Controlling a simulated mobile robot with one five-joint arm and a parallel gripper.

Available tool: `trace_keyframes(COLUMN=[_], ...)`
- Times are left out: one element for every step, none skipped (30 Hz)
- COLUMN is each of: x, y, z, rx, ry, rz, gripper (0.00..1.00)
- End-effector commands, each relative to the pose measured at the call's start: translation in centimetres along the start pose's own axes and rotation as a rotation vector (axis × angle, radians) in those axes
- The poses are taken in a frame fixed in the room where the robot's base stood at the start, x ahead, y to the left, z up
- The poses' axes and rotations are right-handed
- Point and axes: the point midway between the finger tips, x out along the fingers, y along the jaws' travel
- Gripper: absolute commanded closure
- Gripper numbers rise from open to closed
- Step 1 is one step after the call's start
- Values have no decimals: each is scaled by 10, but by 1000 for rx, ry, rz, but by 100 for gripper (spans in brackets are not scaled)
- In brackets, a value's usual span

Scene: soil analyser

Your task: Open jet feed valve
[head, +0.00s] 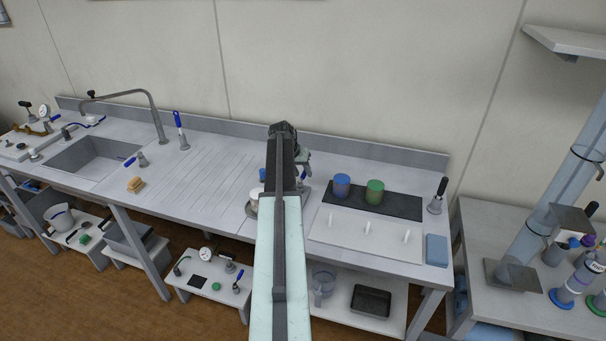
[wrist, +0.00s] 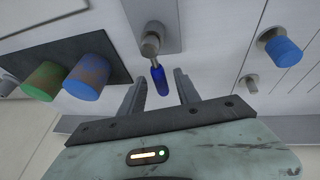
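A small valve with a blue lever handle (wrist: 160,80) on a metallic stem shows at the top middle of the wrist view, set on a grey plate (wrist: 148,12). My gripper (wrist: 160,90) is open, with one finger on either side of the blue handle in the picture. Gaps show on both sides, and neither finger touches it. How far the handle reaches between the fingers is hard to tell.
A blue cup (head: 342,185) and a green cup (head: 375,192) stand on a dark mat right of my arm. A black-handled lever (head: 438,196) and a blue sponge (head: 437,250) are farther right. The ribbed drainboard (head: 210,165) to the left is mostly clear, with a blue-handled brush (head: 180,130) behind.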

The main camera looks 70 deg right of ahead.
Motion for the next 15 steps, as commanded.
trace_keyframes(x=[0, 0, 0, 0, 0, 0, 0, 0, 0, 0, 0, 0, 0, 0, 0], y=[0, 0, 0, 0, 0, 0, 0, 0, 0, 1, 1, 1, 1, 1, 1], z=[0, 0, 0, 0, 0, 0, 0, 0, 0, 0, 0, 0, 0, 0, 0], rx=[0, 0, 1, 1, 1, 1, 1, 1, 1, 1, 1, 1, 1, 1, 1], ry=[0, 0, 0, 0, 0, 0, 0, 0, 0, 0, 0, 0, 0, 0, 0], rz=[0, 0, 0, 0, 0, 0, 0, 0, 0, 0, 0, 0, 0, 0, 0], gripper=[67, 75, 86, 95, 100, 100, 100, 100, 100, 100, 100, 100, 100, 100, 100])
